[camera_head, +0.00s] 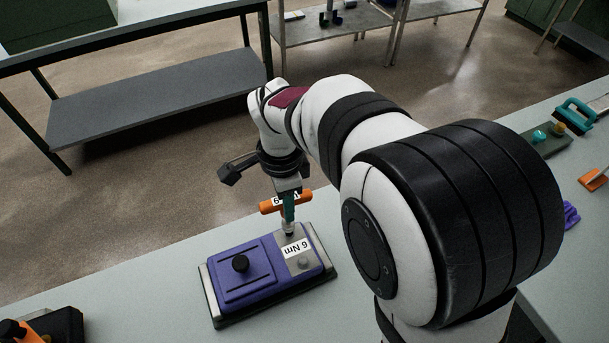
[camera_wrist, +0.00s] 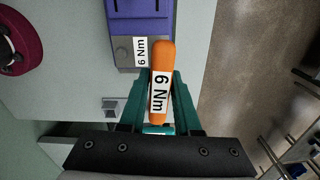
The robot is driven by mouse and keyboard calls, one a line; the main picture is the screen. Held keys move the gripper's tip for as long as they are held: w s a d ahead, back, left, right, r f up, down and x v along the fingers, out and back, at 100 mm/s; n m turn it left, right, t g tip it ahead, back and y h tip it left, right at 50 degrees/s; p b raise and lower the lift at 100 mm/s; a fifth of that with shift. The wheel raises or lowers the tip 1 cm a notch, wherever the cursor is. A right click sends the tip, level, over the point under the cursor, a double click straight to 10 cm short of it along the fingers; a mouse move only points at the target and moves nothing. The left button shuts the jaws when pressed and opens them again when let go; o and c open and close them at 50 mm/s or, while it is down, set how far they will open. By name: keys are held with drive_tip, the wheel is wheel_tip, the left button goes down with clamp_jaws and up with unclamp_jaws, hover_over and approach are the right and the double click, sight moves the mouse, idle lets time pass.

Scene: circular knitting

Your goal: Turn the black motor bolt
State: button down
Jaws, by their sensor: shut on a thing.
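My gripper (camera_head: 289,208) has its teal fingers shut on an orange T-handle driver (camera_head: 271,206) labelled "6 Nm". The wrist view shows the orange handle (camera_wrist: 162,55) between the two fingers (camera_wrist: 160,100). The driver stands roughly upright over the back right part of a purple motor unit (camera_head: 262,247) with a grey end plate, also labelled "6 Nm". Its tip meets or nearly meets the plate; contact is unclear. A black round knob (camera_head: 240,263) stands on the purple cover. A grey bolt head (camera_head: 304,263) shows by the label. Any bolt under the driver is hidden.
The motor unit sits in a black tray (camera_head: 275,297) on the pale worktop (camera_head: 170,280). A black box with an orange part (camera_head: 60,325) is at the lower left. A teal-handled tool (camera_head: 577,112) and an orange item (camera_head: 595,178) lie far right. A maroon round object (camera_wrist: 30,35) shows in the wrist view.

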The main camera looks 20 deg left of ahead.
drive_tip(key=shift+f, duration=1.1)
drive_tip(key=m, duration=0.4)
drive_tip(key=shift+m, duration=0.3)
drive_tip(key=shift+r, duration=0.1)
drive_tip(key=shift+r, duration=2.35)
